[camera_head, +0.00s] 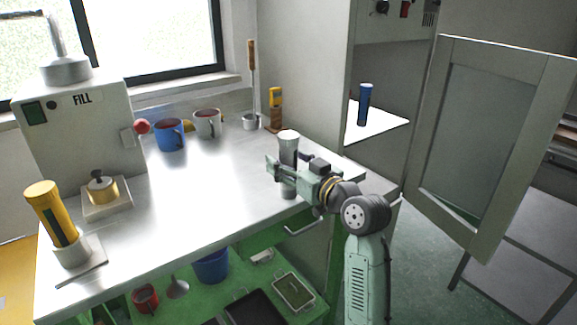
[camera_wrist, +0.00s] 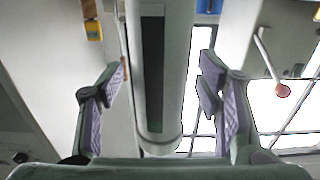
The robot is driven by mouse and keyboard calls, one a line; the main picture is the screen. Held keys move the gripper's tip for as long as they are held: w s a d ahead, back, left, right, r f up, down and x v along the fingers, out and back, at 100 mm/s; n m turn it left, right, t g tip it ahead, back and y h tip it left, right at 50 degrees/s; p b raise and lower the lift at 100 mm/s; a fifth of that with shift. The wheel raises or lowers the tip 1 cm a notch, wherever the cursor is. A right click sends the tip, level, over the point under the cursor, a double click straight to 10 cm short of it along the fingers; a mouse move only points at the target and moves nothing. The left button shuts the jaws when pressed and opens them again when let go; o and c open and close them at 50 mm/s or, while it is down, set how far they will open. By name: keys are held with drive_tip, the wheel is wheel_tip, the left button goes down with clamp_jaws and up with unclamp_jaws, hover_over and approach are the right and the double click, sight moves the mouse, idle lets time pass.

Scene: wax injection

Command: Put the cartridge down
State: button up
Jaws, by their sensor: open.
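A grey cartridge (camera_head: 288,143) with a pale cap stands upright on the steel bench top, near its right end. My gripper (camera_head: 281,173) is level with its lower half, and its fingers partly hide the cartridge. In the wrist view the cartridge (camera_wrist: 158,85), with a long dark window strip, runs between the two fingers of my gripper (camera_wrist: 172,98). The fingers are open, with a visible gap on each side of the cartridge.
The steel bench (camera_head: 215,210) is clear in the middle. A yellow cartridge (camera_head: 51,213) stands front left. An open cabinet door (camera_head: 480,140) is at right.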

clamp_jaws()
idle(0.7)
